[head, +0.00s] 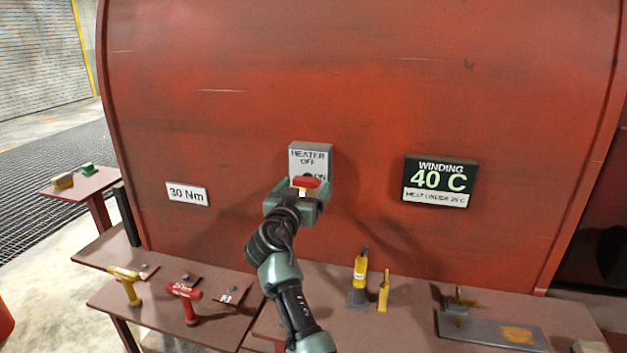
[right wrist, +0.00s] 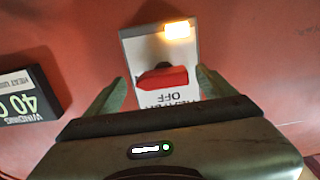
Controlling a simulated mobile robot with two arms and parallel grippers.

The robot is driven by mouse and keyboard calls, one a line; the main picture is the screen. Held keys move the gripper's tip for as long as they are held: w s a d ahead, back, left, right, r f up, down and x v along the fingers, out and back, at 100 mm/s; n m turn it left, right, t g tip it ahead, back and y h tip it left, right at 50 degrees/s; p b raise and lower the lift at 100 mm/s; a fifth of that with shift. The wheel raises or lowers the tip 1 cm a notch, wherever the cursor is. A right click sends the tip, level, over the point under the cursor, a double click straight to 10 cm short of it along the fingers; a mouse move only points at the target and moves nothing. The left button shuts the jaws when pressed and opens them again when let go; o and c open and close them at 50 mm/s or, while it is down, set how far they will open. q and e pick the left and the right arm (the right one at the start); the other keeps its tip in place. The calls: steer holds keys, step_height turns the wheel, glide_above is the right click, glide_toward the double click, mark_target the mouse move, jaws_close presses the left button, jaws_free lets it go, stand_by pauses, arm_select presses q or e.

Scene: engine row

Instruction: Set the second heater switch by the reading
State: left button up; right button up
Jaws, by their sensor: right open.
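The heater switch (head: 310,158) is a pale box on the red engine housing, lettered HEATER, OFF and ON. Its red handle (right wrist: 162,78) lies crosswise on the plate in the right wrist view, where the lettering is upside down. A lamp (right wrist: 180,30) glows yellow at the plate's far end from OFF. The winding display (head: 440,180) reads 40 C, with a small line HEAT UNDER, its number hard to read. My right gripper (head: 298,194) is open in front of the switch, one finger on each side of the red handle, with gaps visible. My left gripper is out of view.
A 30 Nm label (head: 187,194) is on the housing at left. Below are brown benches with a yellow tool (head: 126,285), a red tool (head: 185,299), yellow-handled items (head: 359,280) and a grey plate (head: 490,332). The housing between switch and display is clear.

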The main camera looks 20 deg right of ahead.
steer(key=shift+w, duration=0.15)
steer(key=shift+a+r, duration=0.1)
steer(key=shift+c, duration=1)
steer(key=c, duration=1.2)
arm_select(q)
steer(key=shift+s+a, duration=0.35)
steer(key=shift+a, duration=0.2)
